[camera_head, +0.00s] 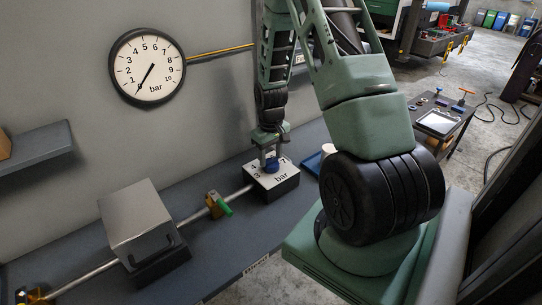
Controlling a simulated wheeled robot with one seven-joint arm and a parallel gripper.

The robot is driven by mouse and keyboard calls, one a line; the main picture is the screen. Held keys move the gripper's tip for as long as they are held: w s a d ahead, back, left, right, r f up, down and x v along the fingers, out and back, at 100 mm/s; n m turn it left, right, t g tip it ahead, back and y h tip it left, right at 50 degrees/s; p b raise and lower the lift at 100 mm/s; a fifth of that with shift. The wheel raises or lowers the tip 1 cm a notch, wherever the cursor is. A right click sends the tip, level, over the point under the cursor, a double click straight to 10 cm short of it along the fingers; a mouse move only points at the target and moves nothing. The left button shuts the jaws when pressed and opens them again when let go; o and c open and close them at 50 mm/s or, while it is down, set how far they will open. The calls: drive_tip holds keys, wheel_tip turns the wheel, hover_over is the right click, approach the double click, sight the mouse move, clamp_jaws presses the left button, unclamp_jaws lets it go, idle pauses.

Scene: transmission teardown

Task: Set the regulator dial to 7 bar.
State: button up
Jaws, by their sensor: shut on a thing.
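The regulator (273,188) is a dark box with a white top face marked with numbers and "bar", on the grey bench. The fingers and knob hide part of the scale, and the knob's setting cannot be read. A round white pressure gauge (148,68) marked 1 to 10 bar hangs on the wall at upper left. Its thin needle slants from lower left, near the low end below 1, toward upper right.
A pipe with a green-handled valve (217,205) runs left from the regulator past a grey metal block (139,222). A blue tray (318,160) lies right of the regulator. A wall shelf (38,147) juts out at left. A tool cart (440,122) stands at right.

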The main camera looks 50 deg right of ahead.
sight(270, 159)
drive_tip(key=shift+w, duration=0.1)
idle(0.4)
drive_tip(key=o, duration=1)
wheel_tip(270, 159, up, 18)
drive_tip(key=b, duration=0.3)
drive_tip(key=shift+f, duration=0.25)
drive_tip(key=s+a+n, duration=0.2)
drive_tip(key=a+n, duration=0.3)
drive_tip(key=a, duration=2.2)
drive_tip(key=s+a+n, duration=0.1)
drive_tip(key=s+a, duration=0.3)
drive_tip(key=s, duration=0.1)
drive_tip(key=s+a+f+n, duration=0.1)
drive_tip(key=s+a+n, duration=0.1)
drive_tip(key=s+a, duration=0.3)
drive_tip(key=s+a+f+n+b, duration=0.1)
drive_tip(key=s+a+n, duration=0.1)
drive_tip(key=s+a, duration=0.2)
drive_tip(key=shift+s+a+y, duration=0.25)
drive_tip(key=shift+s+y, duration=0.05)
drive_tip(key=shift+s, duration=0.7)
